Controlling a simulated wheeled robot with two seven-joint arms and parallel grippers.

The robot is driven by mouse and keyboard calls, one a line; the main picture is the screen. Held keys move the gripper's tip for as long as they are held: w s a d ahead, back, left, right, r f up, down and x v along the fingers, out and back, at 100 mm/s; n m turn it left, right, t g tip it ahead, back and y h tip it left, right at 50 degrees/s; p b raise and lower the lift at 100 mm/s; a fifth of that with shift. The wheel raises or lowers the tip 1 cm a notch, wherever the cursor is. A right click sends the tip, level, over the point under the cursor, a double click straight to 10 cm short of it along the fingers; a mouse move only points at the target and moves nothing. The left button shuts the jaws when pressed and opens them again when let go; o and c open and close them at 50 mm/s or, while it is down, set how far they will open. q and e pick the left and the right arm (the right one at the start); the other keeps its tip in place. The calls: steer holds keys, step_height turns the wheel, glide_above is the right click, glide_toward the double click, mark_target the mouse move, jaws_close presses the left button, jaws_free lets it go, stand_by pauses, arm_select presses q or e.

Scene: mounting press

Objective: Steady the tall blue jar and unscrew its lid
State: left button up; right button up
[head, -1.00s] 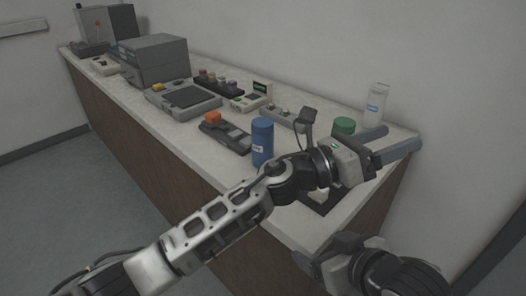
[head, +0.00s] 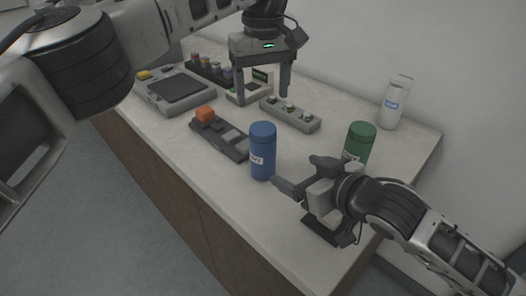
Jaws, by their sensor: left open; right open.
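The tall blue jar (head: 262,155) stands upright on the bench near its front edge, with its blue lid (head: 263,130) on top and a small white label on its side. My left gripper (head: 263,95) hangs above the bench behind the jar, fingers pointing down, open and empty. It appears apart from the jar. My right gripper (head: 295,172) is just right of the jar, its fingers pointing left towards the jar's side, open with nothing between them. Whether a fingertip touches the jar cannot be told.
A green jar (head: 360,141) stands behind my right gripper, partly hidden. A white bottle (head: 394,103) is at the back right. A dark tray with an orange block (head: 205,114) lies left of the blue jar. A grey button strip (head: 290,113) lies behind it. Bare bench (head: 215,185) shows at front left.

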mark_target(271, 160)
arm_select(q)
steer(key=shift+f, duration=0.1)
arm_select(e)
steer(key=x, duration=1.4)
steer(key=shift+s+f, duration=0.1)
steer(key=shift+s, duration=0.05)
steer(key=shift+c, duration=0.3)
jaws_close()
arm_select(q)
steer(key=m, duration=0.4)
steer(key=shift+f, duration=4)
